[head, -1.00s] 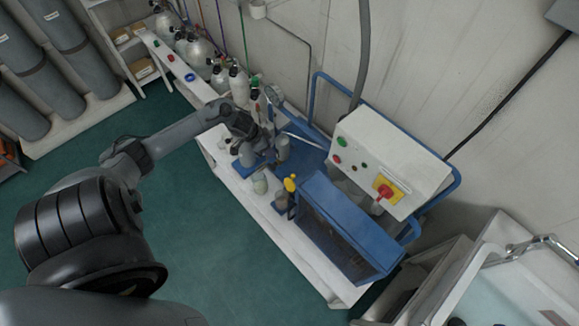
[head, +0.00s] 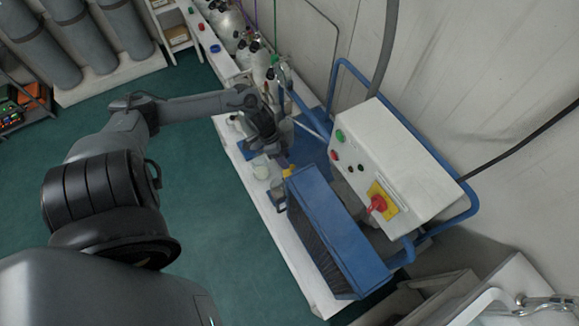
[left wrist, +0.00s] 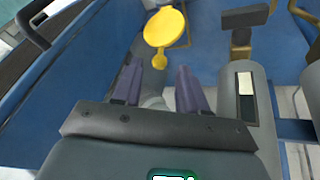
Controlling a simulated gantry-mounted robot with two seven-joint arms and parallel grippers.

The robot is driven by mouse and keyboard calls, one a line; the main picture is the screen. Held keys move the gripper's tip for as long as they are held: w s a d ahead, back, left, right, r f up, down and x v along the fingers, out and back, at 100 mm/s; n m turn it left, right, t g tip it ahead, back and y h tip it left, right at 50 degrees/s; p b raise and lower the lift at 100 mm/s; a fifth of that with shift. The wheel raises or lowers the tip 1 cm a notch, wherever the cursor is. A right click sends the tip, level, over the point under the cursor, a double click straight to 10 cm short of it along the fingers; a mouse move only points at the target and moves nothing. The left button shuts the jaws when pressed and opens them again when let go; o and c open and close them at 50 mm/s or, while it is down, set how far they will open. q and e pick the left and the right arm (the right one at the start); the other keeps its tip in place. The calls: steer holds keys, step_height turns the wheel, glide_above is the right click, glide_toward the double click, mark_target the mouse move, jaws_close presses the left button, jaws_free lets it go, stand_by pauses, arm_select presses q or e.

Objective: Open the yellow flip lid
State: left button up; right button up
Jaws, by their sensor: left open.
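The yellow flip lid (left wrist: 165,28) is a round disc with a small tab pointing toward my gripper in the left wrist view. In the head view the lid (head: 289,171) is a small yellow patch beside the near left corner of the blue box, partly covered by my gripper. My left gripper (left wrist: 158,72) is open, its two purple fingers apart with nothing held between them. The lid's tab lies just beyond the fingertips, roughly centred between them; I cannot tell whether they touch. In the head view the left gripper (head: 281,160) is right by the lid. My right gripper is not in view.
A blue box (head: 335,235) with dark bristle-like side stands close to the lid. Behind it is a white control box (head: 385,165) with a red switch (head: 377,204). Grey cylinders (left wrist: 243,100) stand right of the gripper. The white bench (head: 285,240) has jars near the arm.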

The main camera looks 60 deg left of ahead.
mark_target(289, 173)
arm_select(q)
steer(key=shift+b+x, duration=0.55)
steer(key=shift+x, duration=1.85)
steer(key=shift+w, duration=0.1)
jaws_close()
